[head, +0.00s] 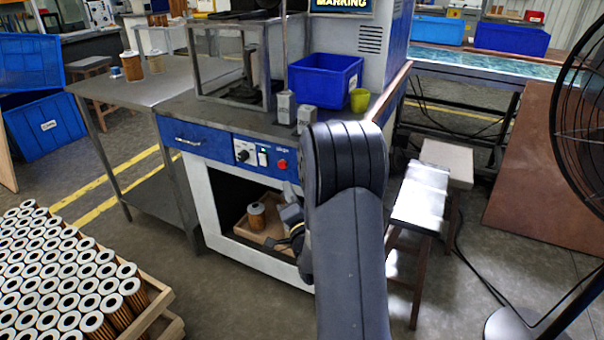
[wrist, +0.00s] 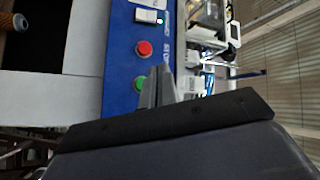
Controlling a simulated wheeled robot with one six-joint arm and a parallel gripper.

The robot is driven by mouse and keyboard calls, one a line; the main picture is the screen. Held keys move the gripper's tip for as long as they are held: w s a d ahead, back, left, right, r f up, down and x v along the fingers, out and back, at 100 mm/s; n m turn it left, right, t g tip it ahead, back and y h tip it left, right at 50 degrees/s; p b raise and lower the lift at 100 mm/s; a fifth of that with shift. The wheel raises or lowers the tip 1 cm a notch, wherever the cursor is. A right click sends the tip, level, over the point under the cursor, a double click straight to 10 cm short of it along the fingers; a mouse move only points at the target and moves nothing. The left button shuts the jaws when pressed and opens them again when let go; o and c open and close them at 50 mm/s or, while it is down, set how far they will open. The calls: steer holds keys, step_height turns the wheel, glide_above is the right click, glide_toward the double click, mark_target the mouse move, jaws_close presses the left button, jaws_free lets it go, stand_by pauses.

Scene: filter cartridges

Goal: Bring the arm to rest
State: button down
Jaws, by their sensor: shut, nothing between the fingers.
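My gripper (wrist: 158,84) shows in the wrist view as two grey fingers held together, with nothing between them. It is in front of the blue control panel (wrist: 122,85) with a red button (wrist: 144,48); whether it touches the panel I cannot tell. In the head view my raised arm stands in front of the marking machine (head: 222,205) and mostly hides the gripper. One filter cartridge (head: 257,215) stands in a wooden tray (head: 240,232) in the machine's open lower bay.
Many cartridges (head: 62,270) fill a wooden pallet (head: 158,305) at lower left. Stools (head: 420,195) and a large fan (head: 585,120) stand at right. Floor is open between pallet and machine.

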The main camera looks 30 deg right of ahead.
steer(key=shift+d, duration=0.1)
stand_by(0.4)
steer(key=p, duration=0.1)
steer(key=w+d+p, duration=0.1)
steer(key=p, duration=0.1)
steer(key=shift+w+d+r, duration=0.1)
steer(key=shift+d+r, duration=0.1)
steer(key=shift+r, duration=0.05)
steer(key=p, duration=0.3)
steer(key=shift+a, duration=0.1)
steer(key=s+a+b, duration=0.2)
steer(key=a, duration=0.1)
steer(key=s+a+b, duration=0.1)
steer(key=shift+s+a+f, duration=0.2)
steer(key=shift+f, duration=0.05)
